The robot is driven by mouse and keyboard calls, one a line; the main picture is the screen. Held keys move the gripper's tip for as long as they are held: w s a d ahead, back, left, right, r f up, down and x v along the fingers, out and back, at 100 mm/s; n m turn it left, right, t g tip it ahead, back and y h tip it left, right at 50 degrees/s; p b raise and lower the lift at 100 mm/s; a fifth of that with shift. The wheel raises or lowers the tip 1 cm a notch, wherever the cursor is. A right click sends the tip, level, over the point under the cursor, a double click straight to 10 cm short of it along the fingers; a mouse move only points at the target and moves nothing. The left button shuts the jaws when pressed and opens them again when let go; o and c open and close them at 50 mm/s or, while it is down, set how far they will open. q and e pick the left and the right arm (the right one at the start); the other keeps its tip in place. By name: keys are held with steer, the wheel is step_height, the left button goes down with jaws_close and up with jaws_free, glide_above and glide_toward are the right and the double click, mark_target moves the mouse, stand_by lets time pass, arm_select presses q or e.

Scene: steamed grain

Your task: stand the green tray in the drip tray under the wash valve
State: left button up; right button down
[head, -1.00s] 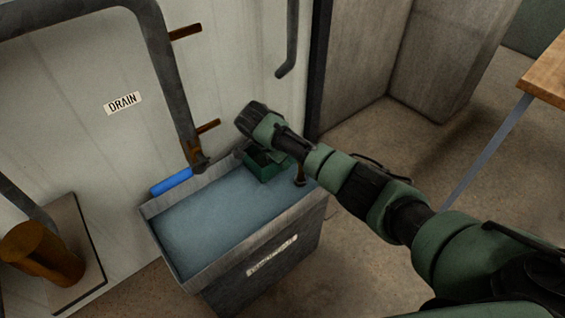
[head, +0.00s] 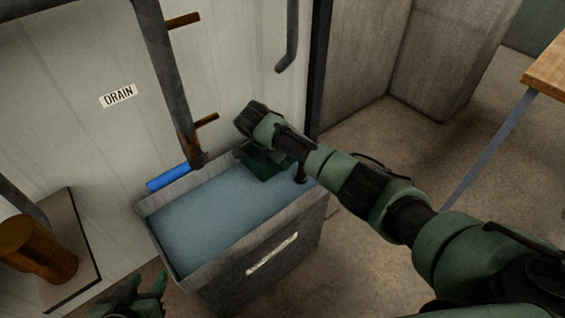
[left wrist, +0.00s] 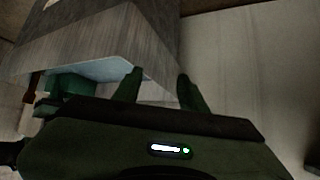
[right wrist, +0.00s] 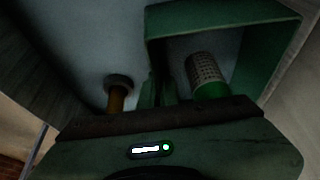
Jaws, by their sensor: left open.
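The green tray (head: 264,166) is at the back right end of a water-filled trough (head: 165,240), partly hidden by my right arm. In the right wrist view, the tray (right wrist: 262,12) is an open box over the water, holding a grey mesh cylinder (right wrist: 205,72) with a green base. My right gripper (right wrist: 160,92) has its fingers close together at the tray's near wall and looks shut on it. My left gripper (head: 147,290) is open and empty, low in front of the trough's left end. In the left wrist view its fingers (left wrist: 160,88) are spread. I cannot pick out the drip tray or wash valve surely.
A grey pipe (head: 165,75) with rusty handles comes down the wall behind the trough. A blue bar (head: 168,177) lies behind the rim. A rusty cylinder (head: 38,250) on a plate is at left. A wooden table (head: 548,75) is at right.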

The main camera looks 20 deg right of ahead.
arm_select(q)
steer(key=shift+w+d+r+t, duration=0.15)
steer(key=shift+w+r+t, duration=0.1)
steer(key=shift+w+t, duration=0.05)
steer(key=shift+w+d+r+t, duration=0.15)
steer(key=shift+w+r+t, duration=0.3)
steer(key=shift+w, duration=0.1)
arm_select(e)
steer(key=shift+f, duration=0.45)
steer(key=c, duration=1.6)
jaws_free()
arm_select(q)
steer(key=shift+w+d+r+h, duration=0.1)
steer(key=shift+d+r+h, duration=0.1)
steer(key=shift+h, duration=0.1)
arm_select(e)
steer(key=shift+f, duration=0.1)
